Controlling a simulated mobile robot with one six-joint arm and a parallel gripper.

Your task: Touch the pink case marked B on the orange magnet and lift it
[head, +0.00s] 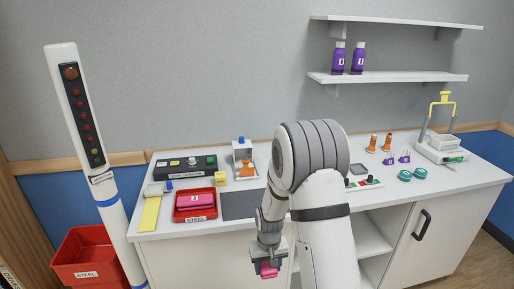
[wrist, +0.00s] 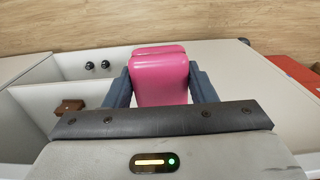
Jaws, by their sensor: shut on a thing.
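My gripper (head: 267,255) is shut on a pink case (head: 268,271) low in front of the counter. In the wrist view the pink case (wrist: 160,80) sits between the two dark fingers of my gripper (wrist: 160,88); no letter shows on it. Another pink case (head: 195,200) with a small white label lies in the red tray marked STEEL (head: 196,217) on the counter; its letter is too small to read. A small orange piece (head: 247,170), perhaps the orange magnet, stands at the back of the counter, apart from my gripper.
A black control box (head: 186,166) and a yellow strip (head: 150,214) are on the left of the counter. A red STEEL bin (head: 85,262) stands on the floor at left. Orange bottles (head: 372,143) and teal discs (head: 405,175) are at right. An open cabinet (head: 372,240) is below.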

